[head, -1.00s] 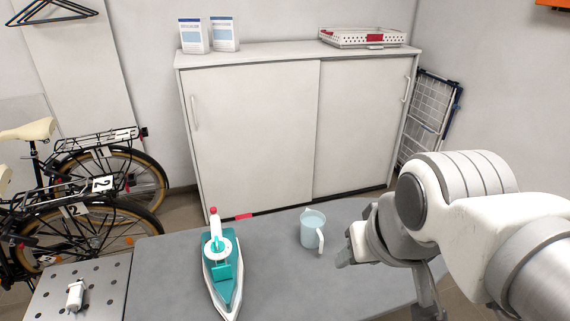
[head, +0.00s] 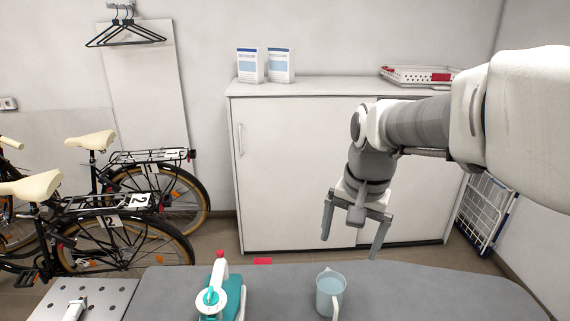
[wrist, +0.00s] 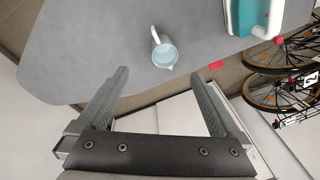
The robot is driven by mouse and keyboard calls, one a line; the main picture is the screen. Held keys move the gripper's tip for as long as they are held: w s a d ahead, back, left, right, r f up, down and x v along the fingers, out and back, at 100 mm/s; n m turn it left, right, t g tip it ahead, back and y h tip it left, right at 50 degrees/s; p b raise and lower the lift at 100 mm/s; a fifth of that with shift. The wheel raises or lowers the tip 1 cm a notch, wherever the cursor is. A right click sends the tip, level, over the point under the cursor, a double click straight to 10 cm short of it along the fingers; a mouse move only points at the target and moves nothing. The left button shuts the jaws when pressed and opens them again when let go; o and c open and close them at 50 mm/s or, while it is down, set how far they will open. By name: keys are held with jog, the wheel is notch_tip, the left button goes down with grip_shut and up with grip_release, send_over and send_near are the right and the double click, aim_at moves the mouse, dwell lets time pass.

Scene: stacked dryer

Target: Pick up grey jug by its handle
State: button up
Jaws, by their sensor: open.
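The grey jug (head: 329,292) stands upright on the grey ironing surface, with pale blue inside. Its white handle is on the right, toward the front, in the head view. In the wrist view the jug (wrist: 164,54) is at the top centre, its handle pointing up and away from the fingers. My gripper (head: 350,239) is open and empty. It hangs above and beyond the jug, in front of the cabinet, with fingers pointing down. In the wrist view the two fingers of my gripper (wrist: 165,85) are spread wide, and the jug lies past the gap between them, untouched.
A teal and white iron (head: 220,292) stands left of the jug on the grey ironing surface (head: 420,295). A perforated plate (head: 100,296) is at the left end. A white cabinet (head: 290,180) stands behind. Bicycles (head: 130,215) are at the left. The surface right of the jug is clear.

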aim_at(331, 282)
jog(key=w+f+m+g, duration=0.2)
jog(key=w+f+m, duration=0.1)
jog(key=w+f, duration=0.35)
jog(key=f+b, duration=0.1)
jog(key=f, duration=0.4)
jog(key=f+b, duration=0.1)
jog(key=f, duration=0.5)
jog(key=f+b, duration=0.1)
jog(key=f, duration=0.5)
jog(key=shift+w+a+f, duration=0.15)
jog(key=shift+w+a, duration=0.05)
jog(key=shift+w, duration=0.15)
jog(key=c, duration=1.4)
jog(key=shift+r, duration=0.2)
